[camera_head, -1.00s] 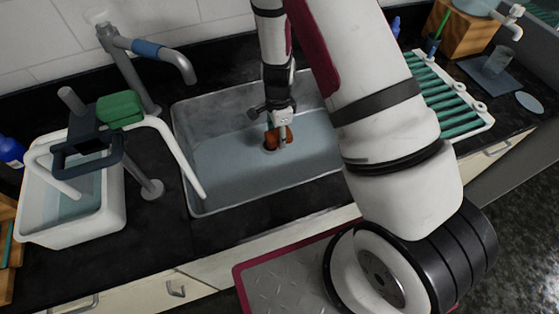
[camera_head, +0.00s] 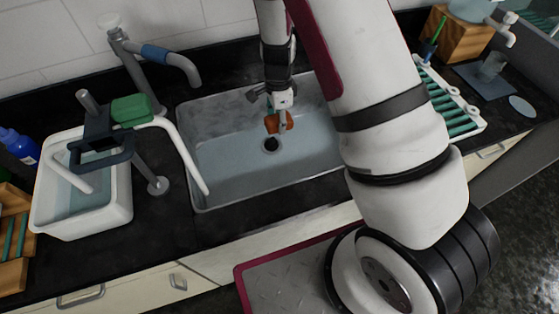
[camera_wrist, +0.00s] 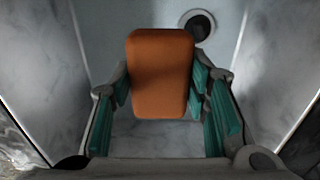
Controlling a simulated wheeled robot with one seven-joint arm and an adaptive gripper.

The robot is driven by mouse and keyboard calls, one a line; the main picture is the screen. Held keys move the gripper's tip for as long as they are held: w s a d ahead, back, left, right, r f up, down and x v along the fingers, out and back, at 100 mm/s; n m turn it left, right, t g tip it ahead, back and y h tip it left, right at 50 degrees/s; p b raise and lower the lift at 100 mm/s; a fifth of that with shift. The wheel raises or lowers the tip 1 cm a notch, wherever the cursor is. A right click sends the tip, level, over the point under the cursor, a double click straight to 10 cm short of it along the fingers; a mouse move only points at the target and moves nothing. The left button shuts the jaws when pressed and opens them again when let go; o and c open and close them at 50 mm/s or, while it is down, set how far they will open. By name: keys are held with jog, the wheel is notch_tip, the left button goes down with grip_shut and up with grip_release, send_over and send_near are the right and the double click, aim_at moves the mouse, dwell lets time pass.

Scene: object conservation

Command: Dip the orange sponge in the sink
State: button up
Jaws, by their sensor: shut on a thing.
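The orange sponge (camera_head: 271,123) is held between the fingers of my gripper (camera_head: 279,122), inside the outline of the sink. In the wrist view the orange sponge (camera_wrist: 160,75) stands lengthwise between the two teal-padded fingers of my gripper (camera_wrist: 161,90), which are shut on it. The sink (camera_head: 225,170) is a grey rectangular basin with a bluish floor and a dark round drain (camera_head: 271,144). The drain also shows beyond the sponge in the wrist view (camera_wrist: 200,24). The sponge appears to be above the basin floor; the exact gap is hard to tell.
A grey faucet (camera_head: 183,66) stands behind the sink at left. A teal-slatted rack (camera_head: 452,112) lies to the right. My arm covers the sink's right side.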

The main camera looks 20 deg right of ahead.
aim_at(278, 119)
jog(key=shift+r+p, duration=0.7)
jog(key=shift+r, duration=1.65)
dwell(0.5)
jog(key=shift+r+p, duration=0.65)
jog(key=shift+r, duration=1.3)
